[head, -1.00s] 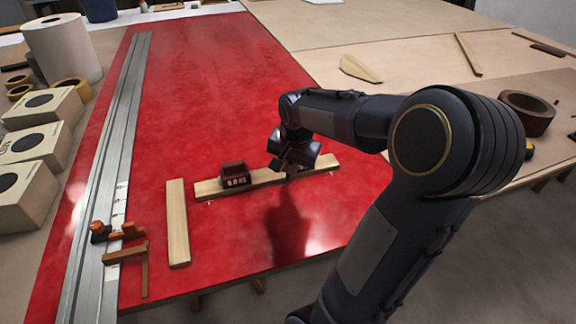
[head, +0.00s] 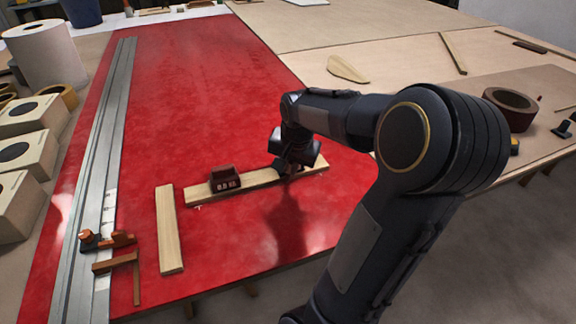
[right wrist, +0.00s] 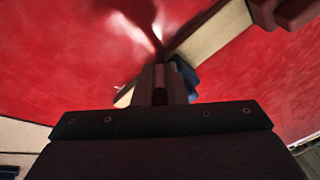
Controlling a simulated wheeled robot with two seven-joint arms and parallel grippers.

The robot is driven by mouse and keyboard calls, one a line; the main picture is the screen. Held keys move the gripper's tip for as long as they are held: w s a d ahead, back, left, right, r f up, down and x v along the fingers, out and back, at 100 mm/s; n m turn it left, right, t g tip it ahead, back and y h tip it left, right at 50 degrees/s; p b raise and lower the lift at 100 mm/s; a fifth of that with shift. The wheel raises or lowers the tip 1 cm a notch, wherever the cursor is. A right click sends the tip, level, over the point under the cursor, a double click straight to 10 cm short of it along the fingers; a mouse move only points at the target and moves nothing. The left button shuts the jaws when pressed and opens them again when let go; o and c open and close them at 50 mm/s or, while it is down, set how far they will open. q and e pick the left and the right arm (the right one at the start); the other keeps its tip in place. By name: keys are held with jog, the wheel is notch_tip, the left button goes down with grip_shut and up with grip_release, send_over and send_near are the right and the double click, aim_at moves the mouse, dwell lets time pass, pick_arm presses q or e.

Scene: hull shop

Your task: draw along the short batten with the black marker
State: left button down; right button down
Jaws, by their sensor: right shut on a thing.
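A pale wooden batten (head: 257,178) lies across the red sheet, with a dark brown weight (head: 225,180) on its left half. A second pale batten (head: 169,230) lies to its left, pointing toward the near edge. My right gripper (head: 290,165) is over the right half of the weighted batten. In the right wrist view, its fingers (right wrist: 160,88) are shut on a slim thing beside that batten (right wrist: 212,38), probably the black marker, mostly hidden. I cannot tell whether its tip touches the sheet. My left gripper is not in view.
Long metal rails (head: 95,180) run along the left of the red sheet (head: 195,75). An orange-handled clamp (head: 110,240) sits at their near end. Boxes (head: 18,155) and a white roll (head: 45,55) stand farther left. A brown tape roll (head: 510,108) stands right. The far red area is clear.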

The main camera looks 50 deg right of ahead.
jog(key=shift+d, duration=0.1)
jog(key=shift+s+d, duration=0.4)
jog(key=shift+d, duration=0.1)
jog(key=shift+s+d, duration=0.1)
jog(key=shift+d, duration=0.05)
jog(key=shift+s+d, duration=0.3)
jog(key=shift+d, duration=0.2)
jog(key=shift+s+d, duration=0.4)
jog(key=shift+d, duration=0.2)
jog(key=shift+d, duration=0.1)
jog(key=shift+s+d, duration=0.35)
jog(key=shift+d, duration=0.2)
